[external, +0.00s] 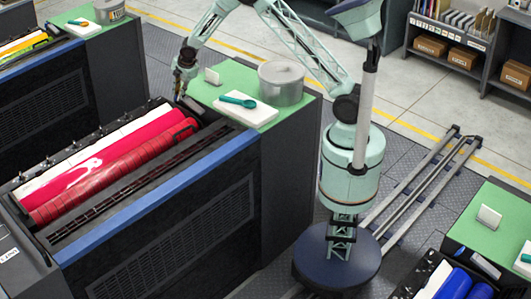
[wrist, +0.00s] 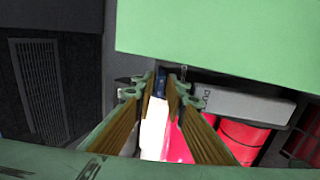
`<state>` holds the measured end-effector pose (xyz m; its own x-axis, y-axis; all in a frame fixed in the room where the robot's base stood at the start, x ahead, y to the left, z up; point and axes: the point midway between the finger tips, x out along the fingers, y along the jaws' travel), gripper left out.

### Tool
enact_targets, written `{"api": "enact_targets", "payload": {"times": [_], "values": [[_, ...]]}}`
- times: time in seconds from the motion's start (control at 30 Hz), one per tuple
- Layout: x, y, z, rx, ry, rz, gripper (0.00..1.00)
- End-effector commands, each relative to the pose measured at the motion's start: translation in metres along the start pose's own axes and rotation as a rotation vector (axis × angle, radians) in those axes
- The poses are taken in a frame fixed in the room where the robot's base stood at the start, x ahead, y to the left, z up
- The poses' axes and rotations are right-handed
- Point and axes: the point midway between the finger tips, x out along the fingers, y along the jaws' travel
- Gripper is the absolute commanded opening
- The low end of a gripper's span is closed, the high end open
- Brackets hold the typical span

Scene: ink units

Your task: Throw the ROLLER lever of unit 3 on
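My gripper (external: 184,76) hangs over the far right end of the middle ink unit (external: 170,215), beside the green top. In the wrist view its two fingers (wrist: 162,86) are apart with a narrow gap. A small dark blue piece (wrist: 160,80) shows between the tips. It may be part of a lever, but I cannot tell whether the fingers touch it. The red roller (external: 125,160) lies in the open unit and also shows in the wrist view (wrist: 239,138). I cannot make out the ROLLER lever or a unit number in the external view.
The green top (external: 228,77) bears a silver can (external: 281,84), a white pad (external: 243,113) with a teal tool (external: 238,99), and a small plate (external: 212,76). A grey labelled bar (wrist: 245,103) lies right of the fingers. Other units stand at upper left and lower right.

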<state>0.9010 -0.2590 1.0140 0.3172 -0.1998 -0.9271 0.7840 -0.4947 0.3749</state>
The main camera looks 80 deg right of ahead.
Motion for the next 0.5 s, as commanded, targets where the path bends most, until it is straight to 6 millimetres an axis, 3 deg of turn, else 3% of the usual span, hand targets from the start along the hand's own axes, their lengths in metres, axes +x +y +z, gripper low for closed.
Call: {"api": "enact_targets", "payload": {"times": [0.07,0.2,0.5], "values": [[0.0000,0.0000,0.0000,0.000,0.000,0.000,0.12],[-0.0001,-0.0001,0.0000,0.000,0.000,0.000,0.00],[-0.0003,-0.0001,-0.0004,0.000,0.000,-0.001,0.00]]}}
